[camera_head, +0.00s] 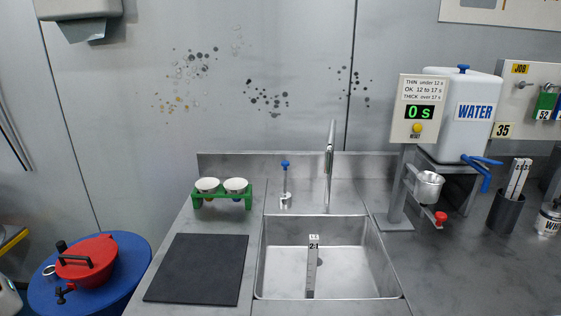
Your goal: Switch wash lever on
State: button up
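A lever (285,185) with a thin metal stem and a blue knob stands on the steel counter behind the sink. It looks upright, tilted hardly at all, on a small round metal base. It is the only lever beside the tap, so I take it as the wash lever. A tall steel tap (329,165) stands just to its right. No water shows running from the tap. The steel sink (280,257) lies in front of both, with a small upright scale marked 2:1 in it. My gripper is not in view.
A green rack (223,199) with two white cups stands left of the lever. A dark mat (197,268) lies left of the sink. A timer post (396,200) with a metal cup stands right; a water tank (461,110) is behind it. A red pot (87,262) sits far left.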

aim_at(285, 163)
jog(key=i+j, duration=0.1)
jog(key=j, duration=0.3)
jog(key=i+j, duration=0.1)
jog(key=j, duration=0.3)
jog(key=i+j, duration=0.1)
jog(key=j, duration=0.3)
jog(key=i+j, duration=0.1)
jog(key=j, duration=0.3)
jog(key=i+j, duration=0.1)
jog(key=j, duration=0.3)
jog(key=i+l, duration=0.15)
jog(key=l, duration=0.15)
jog(key=i+l, duration=0.1)
jog(key=l, duration=0.25)
jog(key=z, duration=0.05)
